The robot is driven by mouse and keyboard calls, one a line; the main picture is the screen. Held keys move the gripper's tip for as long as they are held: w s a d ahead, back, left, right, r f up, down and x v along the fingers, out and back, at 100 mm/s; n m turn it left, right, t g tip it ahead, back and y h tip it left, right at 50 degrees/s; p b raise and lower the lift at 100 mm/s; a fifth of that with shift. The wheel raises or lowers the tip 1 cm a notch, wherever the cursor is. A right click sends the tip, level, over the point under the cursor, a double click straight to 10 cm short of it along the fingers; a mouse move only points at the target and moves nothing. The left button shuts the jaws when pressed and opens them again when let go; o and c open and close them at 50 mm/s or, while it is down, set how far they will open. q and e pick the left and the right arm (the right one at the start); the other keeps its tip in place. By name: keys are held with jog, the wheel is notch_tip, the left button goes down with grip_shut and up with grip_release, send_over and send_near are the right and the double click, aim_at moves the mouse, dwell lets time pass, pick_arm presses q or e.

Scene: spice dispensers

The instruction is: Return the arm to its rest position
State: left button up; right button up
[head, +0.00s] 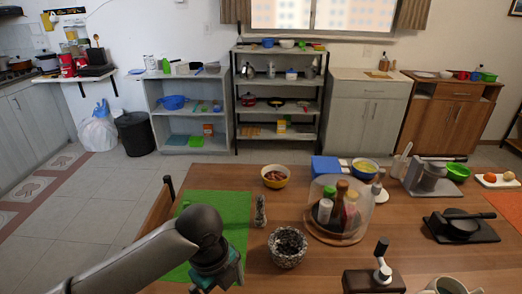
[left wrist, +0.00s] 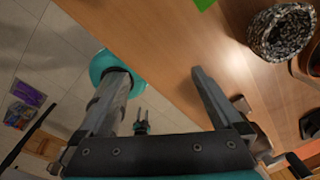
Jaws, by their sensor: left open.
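My left arm comes in from the lower left in the head view, above the green mat (head: 232,205). In the left wrist view my left gripper (left wrist: 158,73) is open, its fingers wide apart, with nothing between them. It is over the table's edge, with the wooden tabletop (left wrist: 165,45) and the tiled floor behind the fingers. In the head view its fingertips are hidden behind the wrist. A speckled stone pot (head: 287,256) stands right of the gripper, apart from it, and also shows in the left wrist view (left wrist: 283,35). My right gripper is not seen.
A small shaker (head: 260,212) and a bowl (head: 275,177) stand behind the pot. A clear dome (head: 322,188) covers several spice bottles to the right. A dark grinder box (head: 372,281) is at the front. A chair (head: 160,210) is at the table's left edge.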

pick_arm(q)
jog(key=s+d+f+n+t+h, duration=0.1)
jog(key=s+d+f+n+h, duration=0.1)
jog(key=s+d+n, duration=0.4)
jog(key=s+a+f+n+t+y, duration=0.1)
jog(key=s+a+n, duration=0.3)
jog(key=a+n, duration=0.4)
jog(key=s+a+f+n+t+y, duration=0.1)
jog(key=s+a+n+y, duration=0.1)
jog(key=s+a+n, duration=0.6)
notch_tip(320, 180, down, 23)
jog(key=d+n+g, duration=0.1)
jog(key=n, duration=0.1)
jog(key=s+a+f+g+b, duration=0.1)
jog(key=s+a+f, duration=0.1)
jog(key=s+f, duration=1.1)
jog(key=shift+s+f+m+b, duration=0.25)
jog(key=shift+s+m+b, duration=0.05)
jog(key=shift+s+b, duration=0.05)
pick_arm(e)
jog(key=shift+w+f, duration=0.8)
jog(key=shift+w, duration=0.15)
pick_arm(q)
jog(key=shift+a, duration=0.1)
